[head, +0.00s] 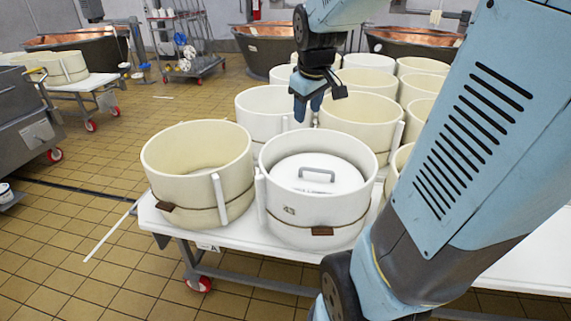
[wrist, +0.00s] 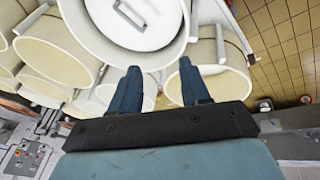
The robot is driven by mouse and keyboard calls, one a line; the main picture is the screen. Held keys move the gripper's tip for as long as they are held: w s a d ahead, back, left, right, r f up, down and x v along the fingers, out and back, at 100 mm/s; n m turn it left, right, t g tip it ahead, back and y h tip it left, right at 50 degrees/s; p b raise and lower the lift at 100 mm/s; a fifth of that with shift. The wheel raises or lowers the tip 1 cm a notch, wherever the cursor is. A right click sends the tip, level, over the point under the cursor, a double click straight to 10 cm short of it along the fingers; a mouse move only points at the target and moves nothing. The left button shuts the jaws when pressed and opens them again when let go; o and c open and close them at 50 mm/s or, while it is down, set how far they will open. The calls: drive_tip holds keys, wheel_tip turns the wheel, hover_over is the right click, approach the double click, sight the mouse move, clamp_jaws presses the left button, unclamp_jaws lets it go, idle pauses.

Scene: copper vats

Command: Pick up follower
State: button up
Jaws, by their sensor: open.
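The follower (head: 325,172) is a white round disc with a grey bar handle (head: 317,171) on top. It sits inside the front white mould (head: 300,212), below the rim. In the wrist view the follower (wrist: 160,12) shows at the top, partly cut off by the frame edge, with its handle (wrist: 132,18) visible. My gripper (head: 320,104) is open and empty, above and behind the follower in the head view. Its two blue fingers are apart in the wrist view (wrist: 160,82), with the follower beyond their tips, and nothing is between them.
An empty cream mould (head: 165,180) stands left of the follower's mould on the white table (head: 240,238). Several more moulds (head: 360,110) crowd behind. My arm covers the right side. Copper vats (head: 262,50) stand at the back. Tiled floor is open at left.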

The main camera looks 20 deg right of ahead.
drive_tip(key=w+d+f+n+g, duration=0.1)
drive_tip(key=w+d+f+n, duration=0.2)
drive_tip(key=w+d+f, duration=0.55)
drive_tip(key=n+g, duration=0.1)
drive_tip(key=n, duration=0.3)
approach(317, 170)
drive_tip(key=x, duration=0.5)
drive_tip(key=shift+w+d+f, duration=0.2)
drive_tip(key=shift+d+f, duration=0.05)
drive_tip(key=shift+d, duration=0.1)
drive_tip(key=shift+a+x, duration=0.15)
drive_tip(key=shift+x, duration=1.2)
drive_tip(key=shift+a+x, duration=0.15)
drive_tip(key=shift+x, duration=1.2)
drive_tip(key=shift+w+d, duration=0.1)
drive_tip(key=shift+c, duration=0.4)
drive_tip(key=c, duration=0.7)
clamp_jaws()
drive_tip(key=shift+w+r, duration=0.1)
